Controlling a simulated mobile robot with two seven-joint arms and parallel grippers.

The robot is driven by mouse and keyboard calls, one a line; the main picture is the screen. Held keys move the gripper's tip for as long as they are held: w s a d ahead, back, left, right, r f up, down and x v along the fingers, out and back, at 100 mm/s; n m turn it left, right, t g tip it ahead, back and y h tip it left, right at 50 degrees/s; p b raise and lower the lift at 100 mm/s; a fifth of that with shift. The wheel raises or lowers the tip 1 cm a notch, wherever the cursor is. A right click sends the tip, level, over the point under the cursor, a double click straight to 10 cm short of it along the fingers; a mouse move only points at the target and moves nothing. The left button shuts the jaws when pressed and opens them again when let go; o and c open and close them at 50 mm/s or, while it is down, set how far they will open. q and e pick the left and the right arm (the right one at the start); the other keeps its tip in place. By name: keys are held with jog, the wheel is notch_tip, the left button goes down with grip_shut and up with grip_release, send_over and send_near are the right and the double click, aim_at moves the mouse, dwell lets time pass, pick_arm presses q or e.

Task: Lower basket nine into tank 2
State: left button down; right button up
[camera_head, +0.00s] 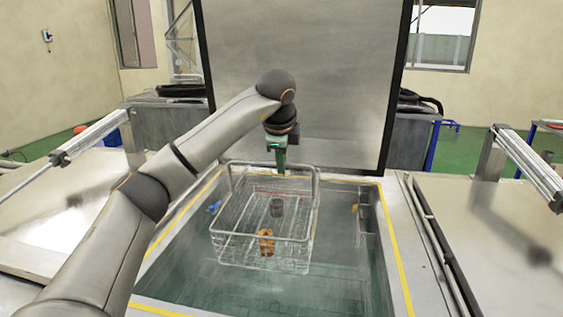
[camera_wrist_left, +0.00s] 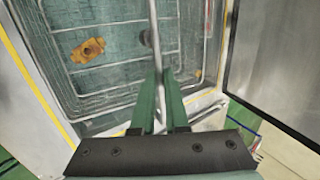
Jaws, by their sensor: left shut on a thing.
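The wire basket (camera_head: 262,237) hangs over the open tank (camera_head: 200,285), which has a yellow-edged rim and greenish liquid. The basket looks roughly level and holds an orange-brown part (camera_head: 266,242) and a grey cylinder (camera_head: 276,207). My left gripper (camera_head: 281,170) is shut on the basket's handle bar at the top. In the left wrist view the fingers (camera_wrist_left: 161,100) close around the handle bar, with the orange-brown part (camera_wrist_left: 88,50) below. I cannot tell whether the basket's bottom touches the liquid. No tank or basket number is legible. My right gripper is not in view.
A raised metal lid (camera_head: 300,80) stands upright behind the tank. Closed metal lids lie at the left (camera_head: 70,205) and right (camera_head: 500,230), with pneumatic cylinders (camera_head: 530,170) above them. A blue item (camera_head: 214,207) shows at the tank's left edge.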

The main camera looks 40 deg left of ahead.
pick_arm(q)
jog(key=shift+w+d+f, duration=0.2)
jog(key=shift+d+f, duration=0.05)
jog(key=shift+f, duration=0.4)
jog(key=shift+f+g, duration=0.6)
jog(key=shift+f, duration=0.9)
send_over(282, 229)
jog(key=s+d, duration=0.1)
jog(key=shift+s+f, duration=0.15)
jog(key=shift+f, duration=4.85)
jog(key=shift+f+b, duration=0.95)
jog(key=shift+f, duration=0.55)
notch_tip(282, 229, down, 11)
jog(key=b, duration=0.7)
jog(key=shift+r+b, duration=0.15)
jog(key=shift+b, duration=0.15)
